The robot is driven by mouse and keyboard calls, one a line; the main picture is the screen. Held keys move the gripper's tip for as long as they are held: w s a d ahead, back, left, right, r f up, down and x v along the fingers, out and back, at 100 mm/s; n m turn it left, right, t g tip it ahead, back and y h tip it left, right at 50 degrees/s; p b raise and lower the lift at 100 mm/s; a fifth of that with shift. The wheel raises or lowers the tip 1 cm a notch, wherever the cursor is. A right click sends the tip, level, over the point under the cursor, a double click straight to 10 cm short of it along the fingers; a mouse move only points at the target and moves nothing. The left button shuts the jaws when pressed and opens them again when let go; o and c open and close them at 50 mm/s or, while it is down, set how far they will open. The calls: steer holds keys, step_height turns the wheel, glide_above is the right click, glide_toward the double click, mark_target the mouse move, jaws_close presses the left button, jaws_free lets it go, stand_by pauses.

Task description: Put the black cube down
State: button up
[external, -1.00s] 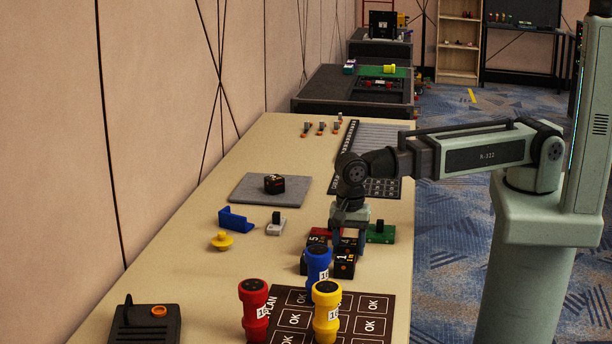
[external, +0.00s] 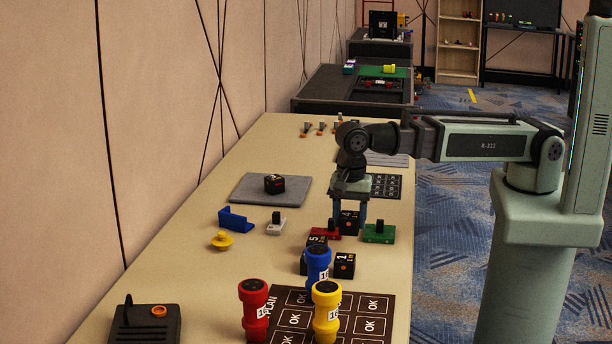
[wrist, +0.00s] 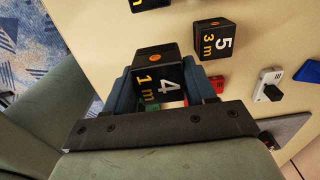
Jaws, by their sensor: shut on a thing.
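My gripper (external: 349,212) is shut on a black cube (external: 349,224) and holds it up above the table. In the wrist view the held cube (wrist: 158,78) shows a white 4, a yellow "1 m" and an orange dot between the two blue-grey fingers. Another black cube marked 1 (external: 344,265) stands on the table nearer the camera. Another black cube (external: 274,184) lies on a grey pad (external: 250,192).
Red (external: 325,233) and green (external: 379,235) handled blocks are near the gripper. Red (external: 254,310), blue (external: 318,268) and yellow (external: 327,312) cylinders stand in front. A blue bracket (external: 236,220) and yellow knob (external: 221,241) lie left. The table's middle left is largely clear.

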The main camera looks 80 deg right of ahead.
steer(key=shift+r, duration=1.25)
steer(key=w+d+m, duration=0.2)
steer(key=w+d, duration=0.6)
steer(key=d, duration=0.5)
steer(key=w+d+r+m, duration=0.1)
steer(key=w+d+m, duration=0.1)
steer(key=w+d, duration=0.85)
steer(key=w+d+m, duration=0.3)
steer(key=w+d, duration=0.2)
steer(key=d, duration=1.1)
steer(key=w+d+n, duration=0.1)
steer(key=w+n, duration=0.2)
steer(key=w, duration=0.4)
steer(key=shift+s+d+f+n, duration=0.1)
steer(key=shift+f+n, duration=0.55)
steer(key=shift+f, duration=0.9)
steer(key=shift+d+f+n, duration=0.1)
steer(key=shift+f+n, duration=0.6)
steer(key=shift+f, duration=0.8)
steer(key=shift+s+f+n, duration=0.1)
steer(key=shift+f+n, duration=0.55)
steer(key=shift+f, duration=0.9)
steer(key=shift+f, duration=0.15)
steer(key=o, duration=1.1)
steer(key=shift+c, duration=0.2)
